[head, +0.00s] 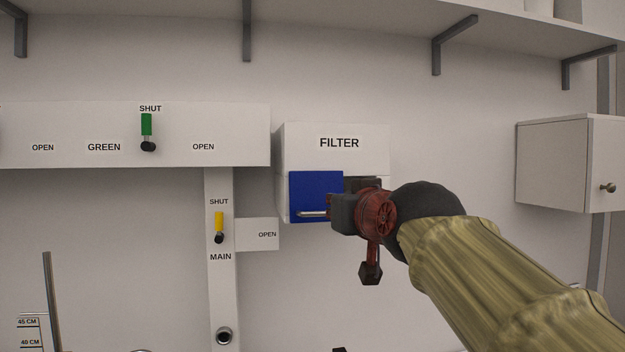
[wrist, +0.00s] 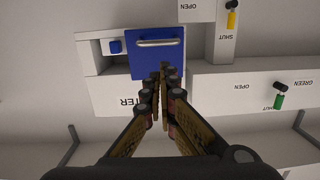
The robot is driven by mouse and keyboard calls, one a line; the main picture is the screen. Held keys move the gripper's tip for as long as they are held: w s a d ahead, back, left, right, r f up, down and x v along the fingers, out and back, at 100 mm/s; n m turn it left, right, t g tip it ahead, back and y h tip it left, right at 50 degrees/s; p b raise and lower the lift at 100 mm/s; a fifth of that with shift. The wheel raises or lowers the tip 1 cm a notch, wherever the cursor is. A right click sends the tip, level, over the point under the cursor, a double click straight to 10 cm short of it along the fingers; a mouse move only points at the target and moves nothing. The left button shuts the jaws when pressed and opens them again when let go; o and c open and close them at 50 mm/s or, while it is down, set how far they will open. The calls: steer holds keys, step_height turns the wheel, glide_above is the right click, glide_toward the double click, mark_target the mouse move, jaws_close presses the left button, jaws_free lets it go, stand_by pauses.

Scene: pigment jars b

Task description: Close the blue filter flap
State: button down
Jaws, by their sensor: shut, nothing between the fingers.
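The white filter box (head: 335,155) labelled FILTER is on the wall, with the blue flap (head: 308,188) on the left of its lower front. A metal bar handle (head: 312,214) runs along the flap's lower edge. In the head view my gripper (head: 338,208) hides the box's lower right.
To the left are a panel with a green lever (head: 147,127) at SHUT and a column with a yellow lever (head: 219,222) at SHUT. A closed white cabinet (head: 565,165) hangs at the right. A bracketed shelf (head: 340,25) runs above. The wall below the box is clear.

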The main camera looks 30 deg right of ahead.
steer(key=w+r+g+y+p, duration=0.1)
steer(key=w+r+g+p, duration=0.25)
steer(key=r+p, duration=0.95)
steer(key=g+p, duration=0.4)
steer(key=p, duration=0.4)
glide_toward(317, 214)
steer(key=shift+t+y, duration=0.25)
steer(key=shift+y, duration=0.15)
steer(key=x, duration=0.6)
steer(key=shift+w+d, duration=0.15)
steer(key=shift+d, duration=0.25)
steer(key=shift+w+f, duration=0.1)
steer(key=shift+f, duration=0.1)
steer(key=shift+b+x, duration=0.85)
steer(key=shift+x, duration=0.25)
steer(key=shift+f, duration=0.1)
steer(key=shift+s, duration=0.2)
